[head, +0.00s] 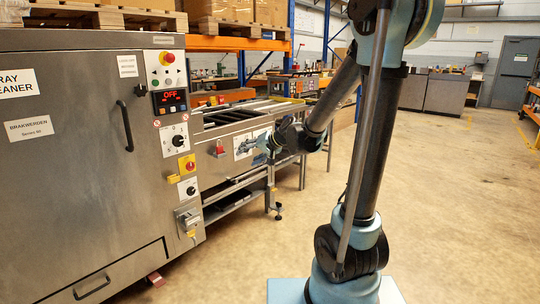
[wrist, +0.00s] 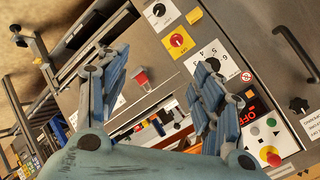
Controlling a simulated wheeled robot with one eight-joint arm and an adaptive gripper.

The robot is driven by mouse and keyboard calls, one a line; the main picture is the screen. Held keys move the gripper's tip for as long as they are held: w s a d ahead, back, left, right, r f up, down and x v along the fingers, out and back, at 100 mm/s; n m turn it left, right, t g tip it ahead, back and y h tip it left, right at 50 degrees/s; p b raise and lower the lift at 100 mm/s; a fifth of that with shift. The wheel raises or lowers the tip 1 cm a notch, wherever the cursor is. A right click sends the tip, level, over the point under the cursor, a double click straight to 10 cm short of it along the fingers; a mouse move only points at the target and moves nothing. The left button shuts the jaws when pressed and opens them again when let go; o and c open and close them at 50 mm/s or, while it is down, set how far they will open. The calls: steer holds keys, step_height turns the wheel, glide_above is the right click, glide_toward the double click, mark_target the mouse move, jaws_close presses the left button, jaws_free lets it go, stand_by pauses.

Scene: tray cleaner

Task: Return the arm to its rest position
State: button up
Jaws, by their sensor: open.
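My gripper (head: 262,142) hangs in the air to the right of the tray cleaner's control panel in the head view. My arm reaches out to it from the right side of the picture. In the wrist view my gripper (wrist: 155,95) is open, with its blue-grey fingers spread apart and nothing between them. A red padlock-like item (wrist: 140,78) shows behind the fingers, on the grey metal side. It also shows in the head view (head: 220,149).
The tray cleaner (head: 80,150) stands at the left with a red "OFF" display (head: 170,97), knobs and a handle (head: 126,126). A roller conveyor (head: 235,117) runs off behind it. Open floor (head: 450,200) lies to the right.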

steer(key=s+d+f+g+h, duration=0.1)
steer(key=s+d+f+h, duration=0.2)
steer(key=s+d, duration=0.6)
steer(key=s+d+f+g+h, duration=0.2)
steer(key=s+d+f+h, duration=0.1)
steer(key=s+d, duration=0.6)
steer(key=s+d+f+g+h, duration=0.1)
steer(key=s+d+f+h, duration=0.2)
steer(key=s+d, duration=0.6)
steer(key=s+f, duration=0.1)
steer(key=s, duration=0.3)
steer(key=shift+d, duration=0.15)
steer(key=shift+s+f, duration=0.1)
